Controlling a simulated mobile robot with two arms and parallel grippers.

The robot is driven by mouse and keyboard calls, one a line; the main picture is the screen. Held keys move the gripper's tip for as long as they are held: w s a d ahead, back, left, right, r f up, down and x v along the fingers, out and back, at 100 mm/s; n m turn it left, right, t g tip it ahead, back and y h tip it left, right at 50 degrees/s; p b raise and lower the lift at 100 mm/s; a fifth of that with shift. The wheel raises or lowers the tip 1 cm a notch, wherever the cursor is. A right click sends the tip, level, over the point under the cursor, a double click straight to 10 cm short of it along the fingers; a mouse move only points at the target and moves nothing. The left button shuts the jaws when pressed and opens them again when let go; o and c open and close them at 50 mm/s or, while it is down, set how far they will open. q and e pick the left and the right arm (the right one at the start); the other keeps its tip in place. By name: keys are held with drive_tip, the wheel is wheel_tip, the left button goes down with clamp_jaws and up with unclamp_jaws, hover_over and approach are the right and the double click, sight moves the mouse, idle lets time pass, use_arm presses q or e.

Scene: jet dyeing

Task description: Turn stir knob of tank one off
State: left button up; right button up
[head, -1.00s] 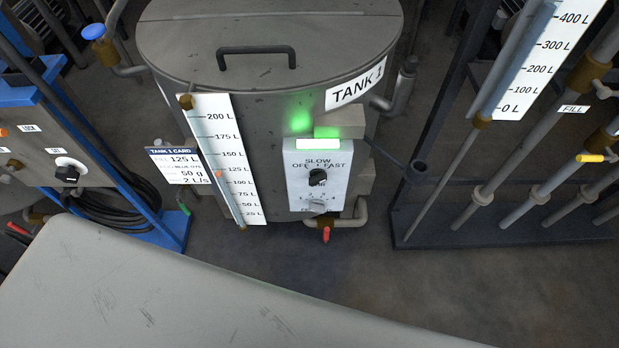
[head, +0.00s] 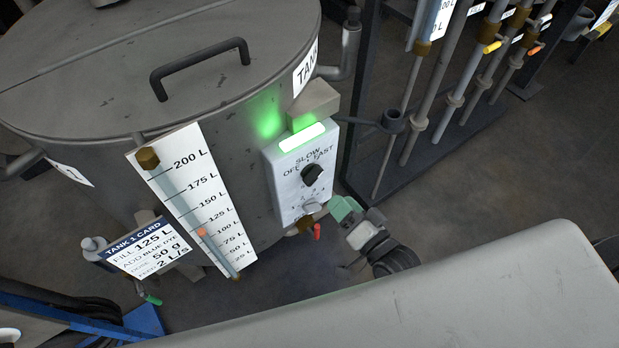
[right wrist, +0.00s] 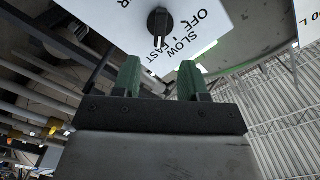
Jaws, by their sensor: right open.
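The black stir knob (head: 312,174) sits on the white control panel (head: 290,200) of tank one (head: 110,110), under a lit green lamp (head: 302,138). In the right wrist view the knob (right wrist: 158,24) shows beyond the fingers. My right gripper (head: 343,207) is below and right of the knob, near the panel's lower right edge. In the right wrist view its green fingers (right wrist: 156,82) are apart, with nothing between them. My left gripper is not in view.
A second, lighter knob (head: 312,207) sits low on the panel, with a red valve handle (head: 317,231) below. A grey side arm with a cup (head: 392,121) sticks out right of the panel. The tank card (head: 148,247) and level gauge (head: 190,200) are at left.

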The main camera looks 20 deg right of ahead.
sight(318, 177)
drive_tip(key=x, duration=0.8)
drive_tip(key=shift+w+a+f, duration=0.1)
drive_tip(key=shift+w+a, duration=0.1)
drive_tip(key=shift+w, duration=0.15)
clamp_jaws()
